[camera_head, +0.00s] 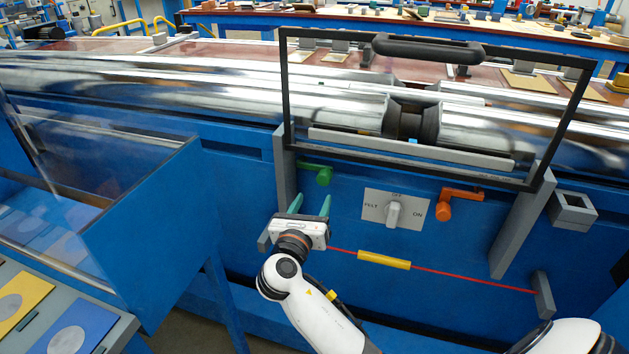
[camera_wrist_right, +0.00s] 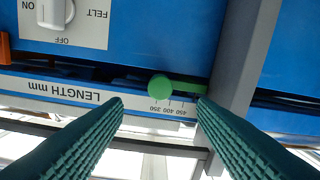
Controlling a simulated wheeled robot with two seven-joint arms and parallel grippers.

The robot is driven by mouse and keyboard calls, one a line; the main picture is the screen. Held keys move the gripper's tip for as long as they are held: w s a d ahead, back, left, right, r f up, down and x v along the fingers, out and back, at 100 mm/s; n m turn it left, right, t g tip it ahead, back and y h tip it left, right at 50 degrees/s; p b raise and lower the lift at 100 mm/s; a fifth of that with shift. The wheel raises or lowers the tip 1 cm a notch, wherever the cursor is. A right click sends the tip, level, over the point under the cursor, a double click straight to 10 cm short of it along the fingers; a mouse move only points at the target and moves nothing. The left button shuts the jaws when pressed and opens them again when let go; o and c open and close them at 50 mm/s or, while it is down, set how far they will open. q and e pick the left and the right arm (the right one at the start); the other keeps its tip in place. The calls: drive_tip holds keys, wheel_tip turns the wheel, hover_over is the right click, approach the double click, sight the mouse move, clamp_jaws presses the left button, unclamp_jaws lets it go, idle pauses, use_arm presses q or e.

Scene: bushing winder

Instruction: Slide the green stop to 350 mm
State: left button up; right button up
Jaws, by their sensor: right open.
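The green stop (camera_head: 317,172) sits on the blue machine front, beside the guard's left upright. In the right wrist view its round green knob (camera_wrist_right: 160,87) lies between my fingertips, with a green bar reaching right from it. The scale (camera_wrist_right: 70,90) reads LENGTH mm upside down; 350, 400 and 450 are visible. The knob appears level with the 350 mark, but from this angle its exact setting is unclear. My right gripper (camera_head: 311,203) is open, just below the stop; its two green fingers (camera_wrist_right: 160,103) straddle the knob without visible contact. My left gripper is out of view.
An orange stop (camera_head: 456,203) sits to the right, past the FELT switch (camera_head: 394,213). A red cord with a yellow sleeve (camera_head: 384,260) runs below. The black-framed guard (camera_head: 287,95) stands above, its grey uprights (camera_head: 525,220) projecting.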

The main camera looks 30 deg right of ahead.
sight(323, 181)
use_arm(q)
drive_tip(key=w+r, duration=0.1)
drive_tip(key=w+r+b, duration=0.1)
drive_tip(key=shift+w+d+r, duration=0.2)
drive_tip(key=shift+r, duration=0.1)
use_arm(e)
drive_tip(key=x, duration=0.9)
drive_tip(key=shift+w+d, duration=0.25)
drive_tip(key=shift+d, duration=0.05)
drive_tip(key=shift+f, duration=0.1)
clamp_jaws()
